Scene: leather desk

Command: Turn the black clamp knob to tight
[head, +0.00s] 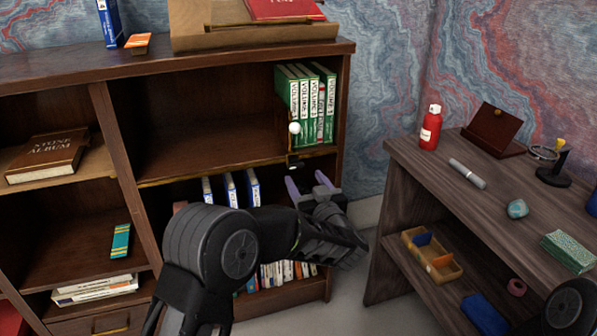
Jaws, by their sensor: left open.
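A small black clamp part (294,163), likely the clamp knob, sits at the front edge of the bookcase's upper shelf, below a white ball (295,128). It is small and dark, so I cannot read its turn or any marking. My left gripper (309,186) is open and empty, its purple-padded fingers pointing up toward the clamp from just below and to the right. A gap shows between the fingertips and the clamp. My right gripper is out of view.
Green-and-white volumes (315,105) stand behind the clamp. Blue-and-white books (231,190) stand on the shelf below. The wooden desk (420,185) at right holds a red bottle (430,130) and a black stand (553,177). Floor shows between bookcase and desk.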

